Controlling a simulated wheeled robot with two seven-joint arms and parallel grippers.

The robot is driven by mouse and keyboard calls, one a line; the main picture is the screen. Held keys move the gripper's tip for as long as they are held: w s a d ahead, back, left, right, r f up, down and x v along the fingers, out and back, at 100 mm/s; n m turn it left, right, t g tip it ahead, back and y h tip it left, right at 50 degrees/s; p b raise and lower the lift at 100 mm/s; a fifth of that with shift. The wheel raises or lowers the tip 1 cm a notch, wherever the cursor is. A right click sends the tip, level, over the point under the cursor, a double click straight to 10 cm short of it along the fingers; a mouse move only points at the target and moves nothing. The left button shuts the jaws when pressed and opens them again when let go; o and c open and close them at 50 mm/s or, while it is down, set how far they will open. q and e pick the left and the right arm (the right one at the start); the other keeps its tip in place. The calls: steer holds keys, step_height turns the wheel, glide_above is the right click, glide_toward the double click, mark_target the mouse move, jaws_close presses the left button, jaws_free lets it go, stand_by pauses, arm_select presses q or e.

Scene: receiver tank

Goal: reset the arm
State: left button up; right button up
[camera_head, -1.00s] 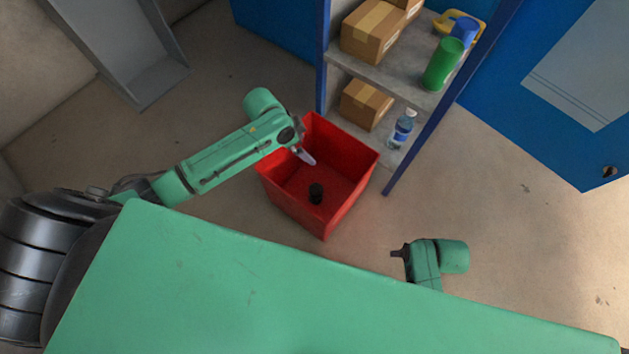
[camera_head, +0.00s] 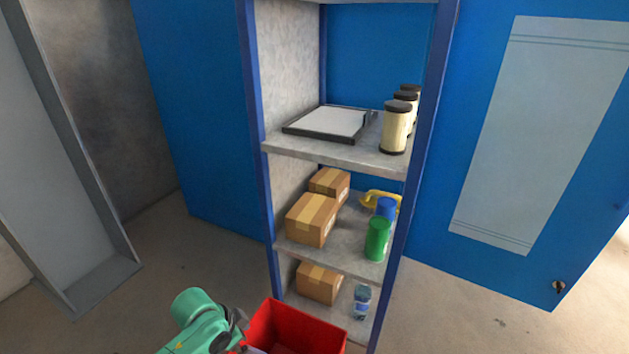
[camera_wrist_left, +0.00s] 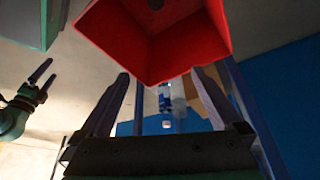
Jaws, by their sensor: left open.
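My left arm (camera_head: 200,325) is at the bottom of the head view, beside the left edge of the red bin. My left gripper (camera_wrist_left: 160,76) shows in the left wrist view with its two dark fingers spread apart and nothing between them but the view of the bin and shelf behind. My right gripper (camera_wrist_left: 52,69) is at the left of the left wrist view, with its two thin fingers apart and empty. It is outside the head view.
The red bin (camera_head: 305,331) stands before a blue shelf unit (camera_head: 258,130). The shelves hold cardboard boxes (camera_head: 311,219), a green can (camera_head: 377,240), a water bottle (camera_head: 361,301) and cream cylinders (camera_head: 396,128). A blue door (camera_head: 560,220) is at right. Floor is open at right.

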arm_select(q)
steer(key=s+a+f+n+g+y, duration=0.1)
steer(key=s+a+f+n+y, duration=0.2)
steer(key=s+f, duration=0.7)
steer(key=s+a+f+n, duration=0.2)
steer(key=s+f+n, duration=0.3)
steer(key=s+f, duration=0.55)
steer(key=s+a+r+p, duration=0.1)
steer(key=s+r+p, duration=0.3)
steer(key=p, duration=0.7)
steer(key=s+a+r+g+p, duration=0.1)
steer(key=s+r+p, duration=0.3)
steer(key=s+p, duration=0.4)
steer(key=a+p, duration=0.1)
steer(key=p, duration=0.1)
steer(key=shift+s+a+m+p, duration=0.2)
steer(key=shift+m+p, duration=0.1)
steer(key=shift+p, duration=0.1)
arm_select(e)
steer(key=s+d+r, duration=0.3)
steer(key=s+r, duration=0.7)
steer(key=s, duration=0.3)
steer(key=shift+r+n, duration=0.15)
steer(key=shift+n, duration=0.15)
arm_select(q)
steer(key=shift+r, duration=0.15)
arm_select(e)
steer(key=shift+s, duration=0.1)
